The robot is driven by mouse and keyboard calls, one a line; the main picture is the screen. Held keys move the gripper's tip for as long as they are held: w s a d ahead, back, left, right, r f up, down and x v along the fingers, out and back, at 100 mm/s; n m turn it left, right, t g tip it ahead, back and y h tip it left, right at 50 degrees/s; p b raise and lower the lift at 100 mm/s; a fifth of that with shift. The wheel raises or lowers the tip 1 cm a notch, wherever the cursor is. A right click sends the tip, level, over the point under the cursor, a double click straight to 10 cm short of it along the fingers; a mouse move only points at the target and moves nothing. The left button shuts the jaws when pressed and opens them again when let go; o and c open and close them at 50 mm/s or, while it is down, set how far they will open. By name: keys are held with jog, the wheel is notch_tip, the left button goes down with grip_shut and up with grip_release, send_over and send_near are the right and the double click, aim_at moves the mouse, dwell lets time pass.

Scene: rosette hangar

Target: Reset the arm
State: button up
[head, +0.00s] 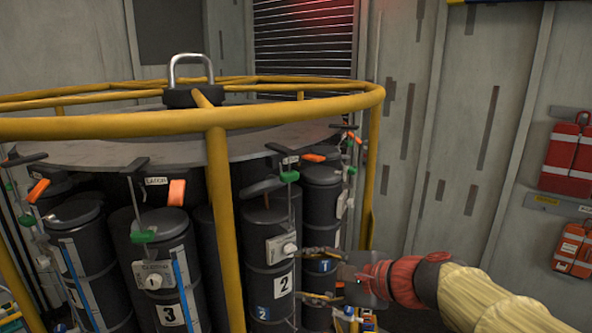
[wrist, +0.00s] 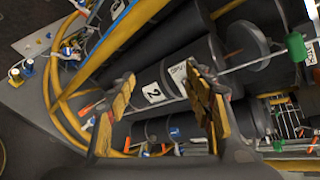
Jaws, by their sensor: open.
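My gripper (head: 318,275) is at the right side of the round rack, in front of the dark canister labelled 2 (head: 284,283). In the wrist view my gripper (wrist: 163,100) shows two yellow-padded fingers spread apart with nothing held between them. The canister with the 2 label (wrist: 152,92) lies beyond the fingers; I cannot tell whether either finger touches it. My arm, with a red cuff and cream sleeve, reaches in from the lower right in the head view.
A yellow tubular frame (head: 217,200) rings the canisters, with an upright just left of canister 2. Canister 3 (head: 163,260) stands left. Green-tipped levers (head: 289,177) hang from the grey top plate. Red cases (head: 568,160) are on the right wall. The room between rack and wall looks open.

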jog(key=s+d+f+n+g+h+b, duration=0.1)
jog(key=s+d+f+n+h+b, duration=0.2)
jog(key=f, duration=1)
jog(key=s+d+f+n+g+h+b, duration=0.1)
jog(key=s+d+f+n+h+b, duration=0.2)
jog(key=s+d+f+n+b, duration=0.4)
jog(key=s+d+f+n+h+b, duration=0.3)
jog(key=s+d+f+n+b, duration=0.2)
jog(key=s+f+b, duration=0.7)
jog(key=shift+d+f+g+h+b, duration=0.35)
jog(key=shift+d+f+b, duration=0.25)
jog(key=shift+f+b, duration=3.5)
jog(key=shift+f+p, duration=0.55)
jog(key=shift+p, duration=0.1)
jog(key=shift+c, duration=0.4)
